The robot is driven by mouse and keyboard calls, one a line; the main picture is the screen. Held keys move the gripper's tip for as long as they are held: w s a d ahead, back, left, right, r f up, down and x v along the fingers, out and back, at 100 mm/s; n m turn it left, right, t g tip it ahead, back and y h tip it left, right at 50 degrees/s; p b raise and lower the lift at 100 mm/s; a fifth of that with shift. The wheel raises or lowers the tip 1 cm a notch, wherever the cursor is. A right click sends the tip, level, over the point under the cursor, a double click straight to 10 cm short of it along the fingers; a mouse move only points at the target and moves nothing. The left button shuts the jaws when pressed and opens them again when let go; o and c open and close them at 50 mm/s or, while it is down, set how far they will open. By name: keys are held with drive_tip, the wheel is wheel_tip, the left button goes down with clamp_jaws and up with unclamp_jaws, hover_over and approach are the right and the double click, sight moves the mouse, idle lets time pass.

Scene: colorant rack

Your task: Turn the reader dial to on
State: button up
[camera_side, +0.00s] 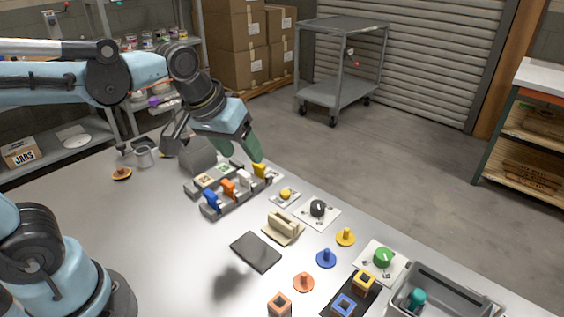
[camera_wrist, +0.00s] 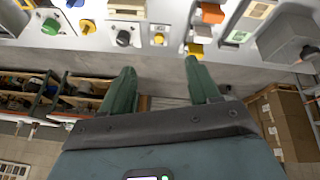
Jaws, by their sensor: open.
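Two dials on white plates stand on the bench: a black dial (camera_side: 317,208) with a pale pointer mark, and a green dial (camera_side: 383,257) nearer the grey bin. I cannot tell from labels which is the reader's. In the wrist view the black dial (camera_wrist: 123,38) is above and left of the fingers, and the green dial (camera_wrist: 50,26) is at the upper left. My gripper (camera_side: 251,150) is above the bench's far edge by the colored-lever rack, apart from both dials. In the wrist view its green fingers (camera_wrist: 162,82) are spread with nothing between them.
The rack (camera_side: 228,201) with blue, orange, white and yellow levers stands below my gripper. A yellow button (camera_side: 286,194) is beside the black dial. A beige block (camera_side: 283,227), dark pad (camera_side: 256,251), colored knobs and a grey bin (camera_side: 440,290) occupy the bench.

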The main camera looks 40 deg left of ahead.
drive_tip(key=w+d+n+g, duration=0.2)
drive_tip(key=w+d+n, duration=0.2)
drive_tip(key=w, duration=0.3)
drive_tip(key=n+g, duration=0.3)
drive_tip(key=n, duration=0.1)
hover_over(318, 205)
wheel_tip(318, 205, down, 4)
wheel_tip(318, 205, down, 12)
drive_tip(key=shift+r, duration=0.1)
drive_tip(key=shift+c, duration=0.2)
drive_tip(key=c, duration=1)
